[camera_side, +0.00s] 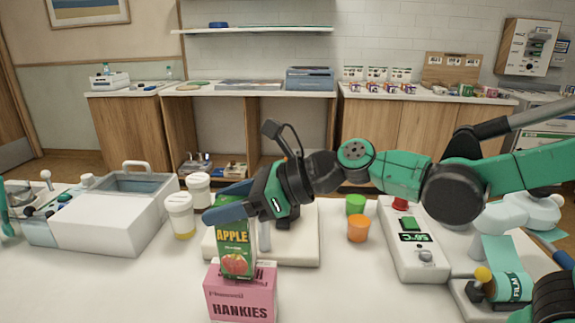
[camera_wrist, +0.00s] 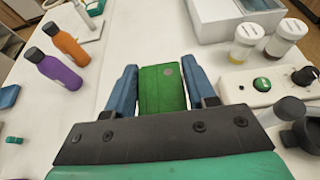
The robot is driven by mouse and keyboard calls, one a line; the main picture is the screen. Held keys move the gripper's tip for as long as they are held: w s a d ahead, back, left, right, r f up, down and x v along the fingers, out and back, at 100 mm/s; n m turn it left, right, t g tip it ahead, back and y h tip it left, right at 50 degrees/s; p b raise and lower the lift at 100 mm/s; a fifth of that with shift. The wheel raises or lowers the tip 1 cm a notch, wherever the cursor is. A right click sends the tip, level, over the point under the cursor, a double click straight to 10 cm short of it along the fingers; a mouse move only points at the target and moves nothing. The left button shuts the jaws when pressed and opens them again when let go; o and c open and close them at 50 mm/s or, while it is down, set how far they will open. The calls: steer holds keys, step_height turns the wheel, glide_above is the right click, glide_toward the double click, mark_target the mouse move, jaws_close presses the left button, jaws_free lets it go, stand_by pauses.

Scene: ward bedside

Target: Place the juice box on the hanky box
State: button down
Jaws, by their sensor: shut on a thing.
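The juice box (camera_side: 234,257) is a green upright carton marked APPLE with a red apple on it. My gripper (camera_side: 234,207) is shut on its upper part with blue fingers. In the wrist view the green top of the juice box (camera_wrist: 162,88) sits between the two fingers of my gripper (camera_wrist: 162,80). The pink hanky box (camera_side: 240,302), marked HANKIES, stands on the table directly below. The bottom of the juice box overlaps the hanky box's top face in the side view; I cannot tell whether they touch. The hanky box is hidden in the wrist view.
Two lidded jars (camera_side: 181,214) stand left of my gripper, beside a white bin (camera_side: 105,224). Green (camera_side: 355,204) and orange (camera_side: 358,229) cups and a control box (camera_side: 412,242) are to the right. Orange (camera_wrist: 65,44) and purple (camera_wrist: 52,69) bottles show in the wrist view.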

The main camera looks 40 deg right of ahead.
steer(key=shift+c, duration=1.4)
jaws_free()
steer(key=shift+f, duration=0.15)
steer(key=shift+r, duration=0.2)
steer(key=v, duration=1.2)
steer(key=d+f+n+g+h, duration=0.1)
steer(key=d+f+n+h, duration=0.2)
steer(key=n, duration=1)
steer(key=d+f+n+g+h, duration=0.1)
steer(key=d+f+n+h, duration=0.3)
steer(key=n, duration=1)
step_height(320, 180, down, 4)
steer(key=h, duration=0.2)
steer(key=shift+d+h, duration=0.25)
steer(key=shift+h, duration=0.05)
